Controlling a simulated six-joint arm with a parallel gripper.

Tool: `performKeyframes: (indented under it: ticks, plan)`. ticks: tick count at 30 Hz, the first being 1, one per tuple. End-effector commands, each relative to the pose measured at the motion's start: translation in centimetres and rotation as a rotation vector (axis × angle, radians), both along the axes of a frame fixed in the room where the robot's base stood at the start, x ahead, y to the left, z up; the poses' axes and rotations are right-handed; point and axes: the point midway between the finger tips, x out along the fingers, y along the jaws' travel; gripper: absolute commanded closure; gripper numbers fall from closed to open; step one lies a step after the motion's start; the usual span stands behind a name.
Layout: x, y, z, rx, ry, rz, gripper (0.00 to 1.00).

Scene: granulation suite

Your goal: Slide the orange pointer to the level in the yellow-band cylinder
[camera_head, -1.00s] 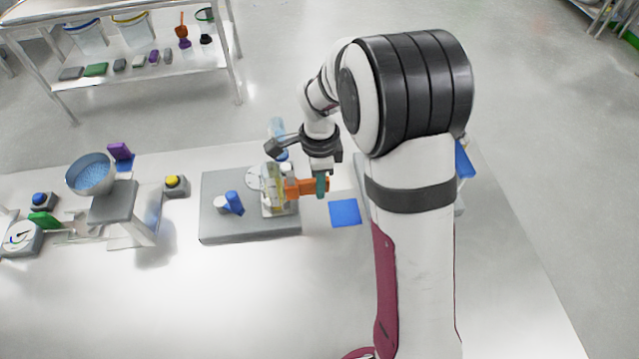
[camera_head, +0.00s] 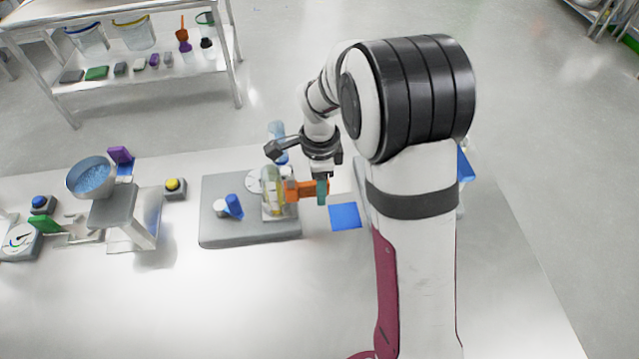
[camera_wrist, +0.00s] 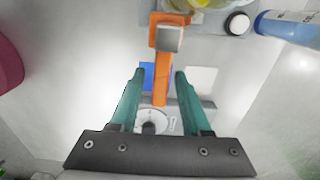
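The orange pointer (camera_head: 300,190) sticks out to the right from the yellow-tinted cylinder (camera_head: 272,187) on a grey base (camera_head: 245,238). In the wrist view the orange pointer (camera_wrist: 162,82) runs as a narrow bar with a grey block on its upper part. My gripper (camera_head: 321,190) is at the pointer's right end. In the wrist view my gripper (camera_wrist: 158,78) has its teal fingers apart, one on each side of the bar, with gaps visible. The cylinder's level cannot be read, and its yellow edge (camera_wrist: 205,3) is mostly cut off in the wrist view.
A bowl of blue granules (camera_head: 91,177) on a grey stand and a yellow button (camera_head: 174,187) are further left. The front table is clear.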

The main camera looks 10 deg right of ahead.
Motion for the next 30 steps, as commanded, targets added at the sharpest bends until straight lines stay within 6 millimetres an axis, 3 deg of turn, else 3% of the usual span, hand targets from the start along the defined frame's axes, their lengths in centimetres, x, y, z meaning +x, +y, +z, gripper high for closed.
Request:
performKeyframes:
  ticks: [6, 21, 30]
  plan:
    - [0.0, 0.0, 0.4, 0.000, -0.001, 0.000, 0.53]
    - [0.0, 0.0, 6.8, 0.000, -0.001, 0.000, 0.53]
    - [0.0, 0.0, 7.0, 0.000, 0.000, 0.000, 0.53]
